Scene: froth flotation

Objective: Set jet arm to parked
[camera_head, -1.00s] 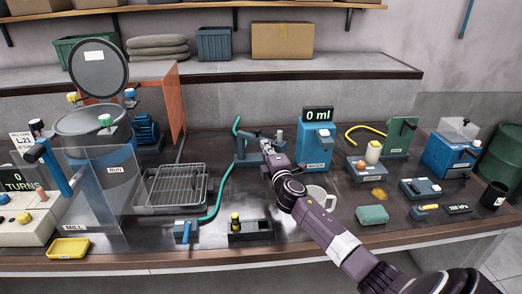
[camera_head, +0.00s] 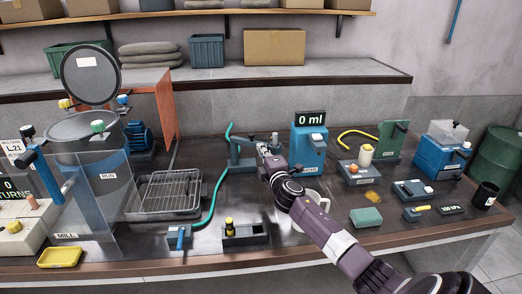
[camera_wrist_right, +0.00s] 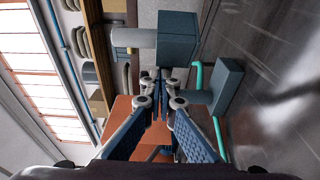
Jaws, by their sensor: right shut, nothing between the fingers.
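The jet arm appears to be the blue-grey stand (camera_head: 236,158) at the middle back of the bench, with a teal hose (camera_head: 217,196) running from it and a grey upright nozzle piece (camera_head: 275,139) to its right. My right gripper (camera_head: 258,146) is shut and empty beside this stand, partly covering it. In the wrist view the shut fingertips (camera_wrist_right: 163,84) are close to a blue-grey block (camera_wrist_right: 178,38) with a grey cylinder (camera_wrist_right: 132,37). Another blue-grey block (camera_wrist_right: 215,86) with the teal hose lies to their right. Whether the fingers touch the block cannot be told. My left gripper is out of view.
A wire rack on a tray (camera_head: 165,194) stands left of the hose. The blue water dispenser (camera_head: 308,150), reading 0 ml, stands close to the right. A white mug (camera_head: 311,189) is partly behind my arm.

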